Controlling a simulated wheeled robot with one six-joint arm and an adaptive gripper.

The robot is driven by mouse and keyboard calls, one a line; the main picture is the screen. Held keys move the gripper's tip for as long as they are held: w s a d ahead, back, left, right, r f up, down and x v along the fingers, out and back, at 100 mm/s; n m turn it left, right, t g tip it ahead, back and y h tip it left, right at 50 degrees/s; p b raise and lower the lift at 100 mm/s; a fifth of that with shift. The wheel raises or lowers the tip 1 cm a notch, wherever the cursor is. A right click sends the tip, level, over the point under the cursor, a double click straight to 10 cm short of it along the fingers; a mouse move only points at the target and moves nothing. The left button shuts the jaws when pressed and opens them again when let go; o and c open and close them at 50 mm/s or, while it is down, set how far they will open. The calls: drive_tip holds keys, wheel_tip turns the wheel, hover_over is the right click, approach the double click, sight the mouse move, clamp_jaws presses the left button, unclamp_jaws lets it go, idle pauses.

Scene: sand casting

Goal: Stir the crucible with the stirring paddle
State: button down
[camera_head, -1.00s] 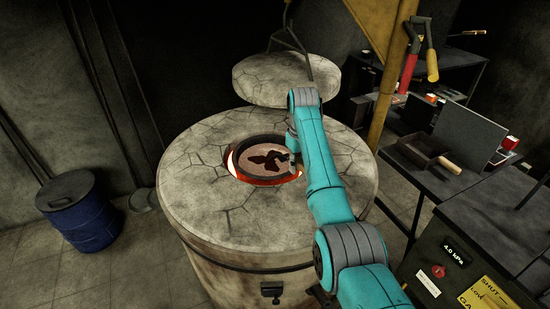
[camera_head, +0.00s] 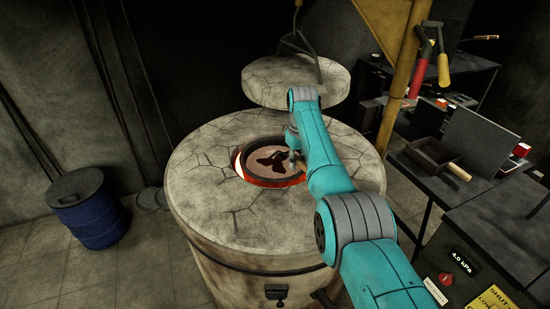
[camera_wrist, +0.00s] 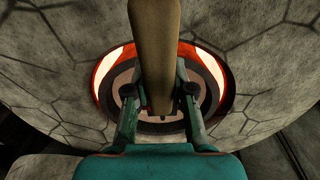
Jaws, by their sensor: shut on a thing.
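The crucible (camera_head: 249,168) sits in the round opening of the furnace (camera_head: 205,190), with an orange glow around it. Its contents are greyish pink with a dark, irregular patch. The stirring paddle has a pale wooden handle (camera_wrist: 155,45), seen large in the wrist view. My gripper (camera_wrist: 158,103) is shut on the handle, one finger on each side. In the head view my gripper is at the right side of the crucible mouth, mostly hidden by my arm. The paddle's lower end is hidden, so I cannot tell how deep it reaches.
The round furnace lid (camera_head: 296,82) hangs raised behind the opening. A blue barrel (camera_head: 90,215) stands on the floor at left. A yellow post (camera_head: 393,90) rises behind right. A dark control box (camera_head: 450,265) and a bench with a tray (camera_head: 432,158) are at right.

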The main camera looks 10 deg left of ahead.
drive_tip(key=shift+s+d, duration=1.2)
drive_tip(key=shift+s, duration=2.35)
drive_tip(key=shift+w+d, duration=1.7)
drive_tip(key=shift+d, duration=1)
drive_tip(key=w+a, duration=0.1)
drive_tip(key=a, duration=0.1)
drive_tip(key=w+a, duration=0.3)
drive_tip(key=a, duration=0.2)
drive_tip(key=shift+w+a+r, duration=0.1)
drive_tip(key=shift+w, duration=0.3)
